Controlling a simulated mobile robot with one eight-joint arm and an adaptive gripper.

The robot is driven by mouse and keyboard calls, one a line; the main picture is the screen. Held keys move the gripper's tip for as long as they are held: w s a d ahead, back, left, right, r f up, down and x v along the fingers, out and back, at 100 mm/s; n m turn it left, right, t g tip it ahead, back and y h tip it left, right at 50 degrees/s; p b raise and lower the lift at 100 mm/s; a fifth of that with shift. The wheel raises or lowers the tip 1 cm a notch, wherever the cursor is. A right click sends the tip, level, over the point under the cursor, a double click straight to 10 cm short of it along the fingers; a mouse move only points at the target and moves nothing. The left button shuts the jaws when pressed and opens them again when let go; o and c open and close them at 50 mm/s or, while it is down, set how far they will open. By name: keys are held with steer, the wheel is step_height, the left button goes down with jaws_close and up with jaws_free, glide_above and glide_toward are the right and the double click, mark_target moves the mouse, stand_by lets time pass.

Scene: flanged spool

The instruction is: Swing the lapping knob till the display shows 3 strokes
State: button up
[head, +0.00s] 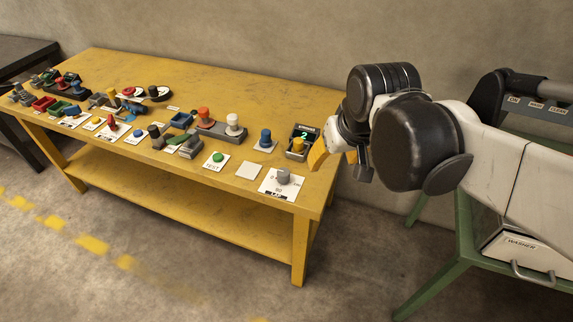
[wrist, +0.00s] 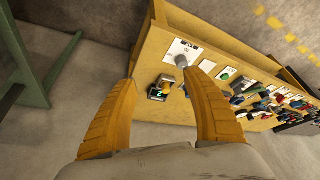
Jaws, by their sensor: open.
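A small dark unit at the right end of the yellow table carries a display (head: 304,135) with a green digit that looks like 2. A yellow knob (head: 298,145) stands at the front of this unit; its label is too small to read, so I cannot tell if it is the lapping knob. My gripper (head: 335,156) is open and empty, just right of the unit. In the wrist view the yellow knob (wrist: 167,88) and display (wrist: 157,93) appear between my open fingers (wrist: 160,78), farther off, with no contact visible.
On the yellow table (head: 170,80), a grey knob (head: 283,177) on a white card, a blue knob (head: 265,137) and a green button (head: 218,157) stand near the unit. Several other devices crowd the left. A green-framed stand (head: 432,285) is at the right.

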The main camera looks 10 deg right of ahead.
steer(key=w+a+g+p, duration=0.1)
steer(key=w+a, duration=0.1)
steer(key=w, duration=0.4)
steer(key=n+g+p, duration=0.2)
steer(key=g+p, duration=0.1)
steer(key=g, duration=0.1)
glide_above(284, 173)
step_height(284, 173, down, 12)
step_height(284, 173, down, 11)
steer(key=b, duration=0.4)
steer(key=shift+w+f, duration=0.1)
steer(key=c, duration=1.2)
